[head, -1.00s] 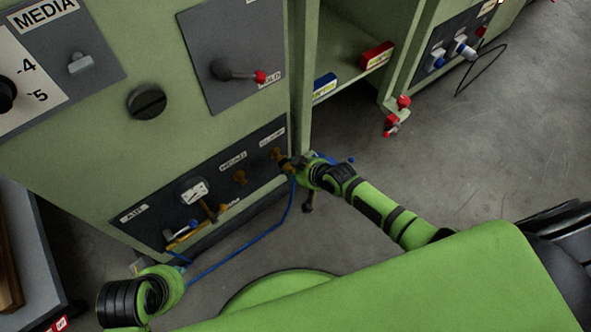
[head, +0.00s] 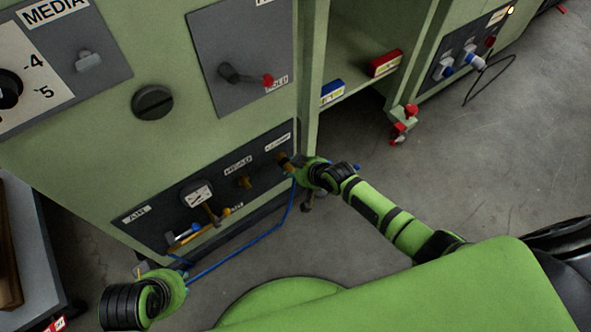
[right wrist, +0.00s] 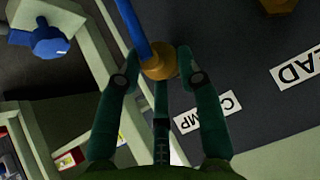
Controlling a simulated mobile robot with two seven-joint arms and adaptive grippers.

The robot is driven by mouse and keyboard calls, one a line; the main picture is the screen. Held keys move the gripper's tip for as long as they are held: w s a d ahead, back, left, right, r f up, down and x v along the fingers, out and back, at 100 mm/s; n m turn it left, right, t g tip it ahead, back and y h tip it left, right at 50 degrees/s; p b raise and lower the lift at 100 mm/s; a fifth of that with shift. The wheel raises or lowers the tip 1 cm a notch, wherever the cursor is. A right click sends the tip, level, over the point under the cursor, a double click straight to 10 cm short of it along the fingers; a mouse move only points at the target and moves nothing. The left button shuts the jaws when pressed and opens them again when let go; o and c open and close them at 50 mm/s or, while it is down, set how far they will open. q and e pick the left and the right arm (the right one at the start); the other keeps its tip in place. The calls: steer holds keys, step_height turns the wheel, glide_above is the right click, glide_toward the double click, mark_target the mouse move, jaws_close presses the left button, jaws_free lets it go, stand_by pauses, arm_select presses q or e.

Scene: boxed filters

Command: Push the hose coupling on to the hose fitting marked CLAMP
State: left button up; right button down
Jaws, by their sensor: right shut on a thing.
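The brass hose coupling (right wrist: 160,62) is between the fingertips of my right gripper (right wrist: 159,72), with the blue hose (right wrist: 135,25) running from it. In the head view my right gripper (head: 298,167) is at the right end of the dark lower panel, just below the CLAMP label (head: 277,144). A brass part (head: 284,160) shows there beside the fingers. The CLAMP fitting is largely hidden, and I cannot tell how far the coupling is on it.
Another brass fitting (head: 245,182), marked HEAD, is left of CLAMP. A gauge (head: 198,194) and a yellow-handled lever (head: 213,215) sit further left. The blue hose hangs low across the panel front. Open floor (head: 480,170) lies to the right.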

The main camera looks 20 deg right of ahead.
steer(key=shift+w, duration=0.1)
steer(key=c, duration=0.7)
jaws_free()
steer(key=shift+c, duration=0.2)
steer(key=v, duration=1.2)
steer(key=shift+a, duration=0.1)
